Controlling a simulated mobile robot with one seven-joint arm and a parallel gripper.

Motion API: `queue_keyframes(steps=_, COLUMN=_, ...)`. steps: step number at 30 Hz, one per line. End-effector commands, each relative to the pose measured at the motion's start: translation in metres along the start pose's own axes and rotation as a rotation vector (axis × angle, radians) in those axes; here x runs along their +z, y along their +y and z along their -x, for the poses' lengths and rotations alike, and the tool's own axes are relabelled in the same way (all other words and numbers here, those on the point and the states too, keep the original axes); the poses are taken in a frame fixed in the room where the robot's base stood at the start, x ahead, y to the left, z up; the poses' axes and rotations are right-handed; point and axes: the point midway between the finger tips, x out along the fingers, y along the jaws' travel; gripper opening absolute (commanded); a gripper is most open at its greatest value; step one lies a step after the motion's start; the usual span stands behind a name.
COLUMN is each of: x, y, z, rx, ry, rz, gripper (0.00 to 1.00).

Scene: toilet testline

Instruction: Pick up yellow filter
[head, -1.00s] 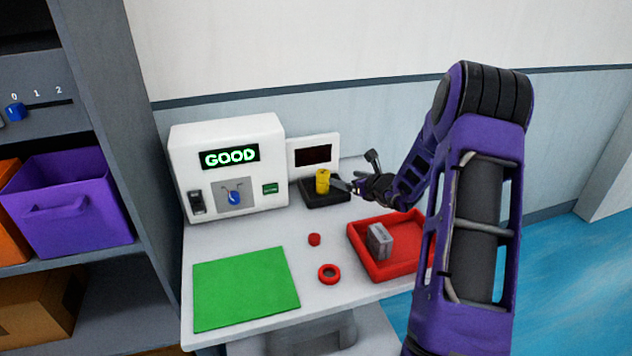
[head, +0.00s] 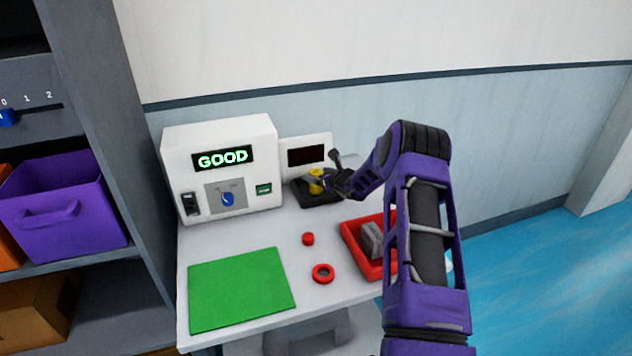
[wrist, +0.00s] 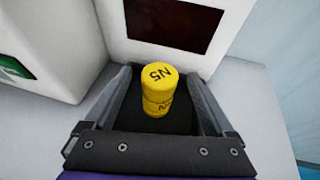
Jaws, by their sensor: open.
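The yellow filter (wrist: 158,88) is a short yellow cylinder marked "N5" in the wrist view. It stands upright on a black pad (wrist: 180,121) in front of a small white device with a dark screen. In the head view the filter (head: 316,181) is partly covered by my gripper (head: 318,181). My gripper, also in the wrist view (wrist: 160,90), is open, with one finger on each side of the filter. Gaps show between the filter and both fingers.
A white machine (head: 220,150) showing "GOOD" stands left of the filter. A red tray (head: 352,248) with a grey block (head: 371,240) is in front. A red cap (head: 308,239), a red ring (head: 323,273) and a green mat (head: 240,290) lie on the white table (head: 215,240).

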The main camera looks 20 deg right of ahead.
Motion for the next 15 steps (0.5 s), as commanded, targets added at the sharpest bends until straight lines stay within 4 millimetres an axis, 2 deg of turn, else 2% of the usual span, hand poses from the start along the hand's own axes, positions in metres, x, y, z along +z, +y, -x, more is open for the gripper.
queue_keyframes(steps=4, x=0.0007, y=0.0008, z=-0.0125, rx=0.001, ry=0.0, rz=0.001, gripper=0.89)
queue_keyframes(steps=12, x=0.0007, y=0.0005, z=-0.0146, rx=0.0, ry=0.0, rz=0.001, gripper=0.89)
queue_keyframes(steps=13, x=0.0007, y=0.0005, z=-0.0146, rx=0.0, ry=0.0, rz=0.001, gripper=0.87)
queue_keyframes(steps=15, x=0.0007, y=0.0005, z=-0.0145, rx=0.0, ry=0.0, rz=0.001, gripper=0.75)
